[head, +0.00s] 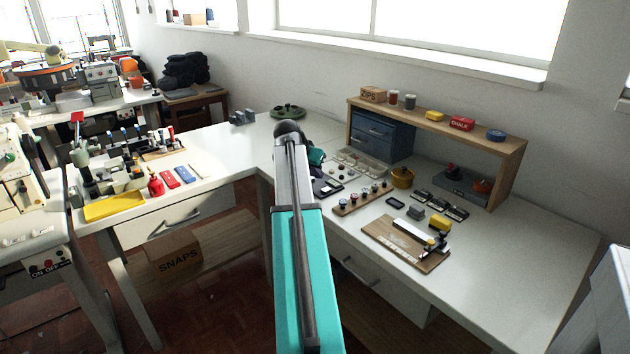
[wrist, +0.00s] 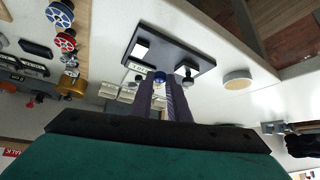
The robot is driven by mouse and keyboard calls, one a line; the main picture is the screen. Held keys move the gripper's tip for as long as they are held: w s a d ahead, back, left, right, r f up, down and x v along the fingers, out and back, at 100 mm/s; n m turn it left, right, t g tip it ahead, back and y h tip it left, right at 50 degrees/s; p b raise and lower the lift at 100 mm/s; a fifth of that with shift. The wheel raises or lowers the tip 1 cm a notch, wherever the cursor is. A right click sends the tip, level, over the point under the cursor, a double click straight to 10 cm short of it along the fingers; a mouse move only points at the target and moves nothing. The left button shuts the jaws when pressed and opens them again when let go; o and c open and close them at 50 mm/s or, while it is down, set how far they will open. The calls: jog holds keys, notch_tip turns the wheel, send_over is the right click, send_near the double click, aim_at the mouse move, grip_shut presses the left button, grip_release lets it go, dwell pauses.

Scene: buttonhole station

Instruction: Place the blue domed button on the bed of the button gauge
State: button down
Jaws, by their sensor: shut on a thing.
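My gripper (wrist: 160,86) shows in the wrist view with its two dark fingers close together, shut on a small blue button (wrist: 160,76) at their tips. The button's dome is too small to make out. A dark flat base, which looks like the button gauge (wrist: 195,58), lies just beyond the fingertips, with a white square, a small label and a dark knob on it. Whether the button touches it I cannot tell. In the head view my arm hides most of the gripper (head: 316,157) and the button; part of the dark base (head: 327,187) shows beside the arm.
A wooden strip (head: 347,209) with several round-topped pieces lies right of the dark base, with a compartment tray (head: 345,158) behind. A brass-yellow pot (head: 402,177), a wooden board (head: 378,234) and a shelf (head: 518,150) stand further right. The table's front right is clear.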

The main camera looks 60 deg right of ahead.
jog(key=shift+w+d+f, duration=0.1)
jog(key=shift+d+f, duration=0.1)
jog(key=shift+f, duration=1.55)
jog(key=shift+f, duration=0.15)
jog(key=c, duration=1.9)
grip_release()
jog(key=shift+c, duration=0.2)
jog(key=shift+a+r, duration=0.1)
jog(key=shift+r, duration=0.2)
jog(key=v, duration=1.1)
jog(key=shift+a+r, duration=0.2)
jog(key=shift+a, duration=0.05)
jog(key=shift+f, duration=0.1)
